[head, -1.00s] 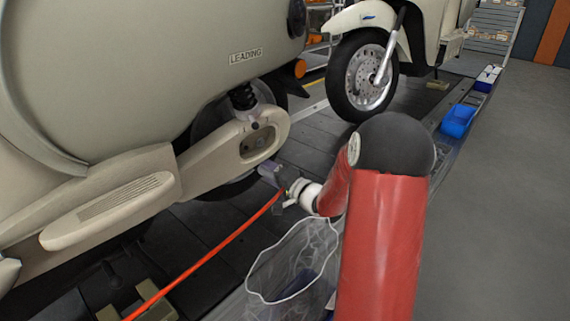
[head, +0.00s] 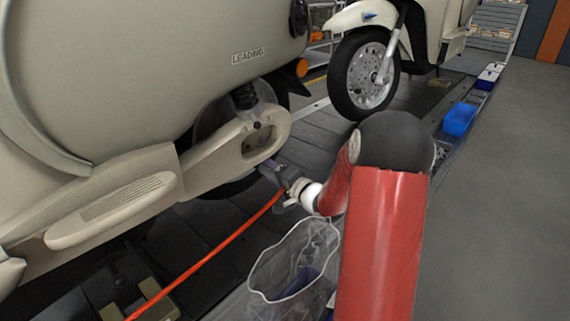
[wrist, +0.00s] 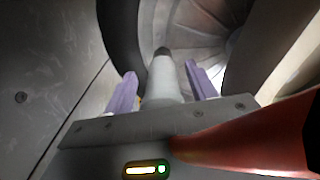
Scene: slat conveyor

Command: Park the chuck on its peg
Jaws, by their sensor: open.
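My gripper (head: 268,165) is open beside the rear wheel, below the cream swingarm cover of the scooter marked LEADING. In the wrist view its two purple fingers (wrist: 162,88) stand apart on either side of a pale cylinder (wrist: 165,78) with a dark tip. The cylinder points toward the wheel, with a gap to each finger. I cannot tell whether it is the chuck. A red hose (head: 215,248) runs from by my gripper down to the lower left. It also crosses close to the camera in the wrist view (wrist: 245,142). I cannot make out the peg.
The scooter body (head: 150,70) is close on the left. A clear bin (head: 272,278) stands just below my gripper. A blue tray (head: 459,119) sits on the line's right edge, near a second scooter's front wheel (head: 365,75). The grey floor (head: 505,200) at right is clear.

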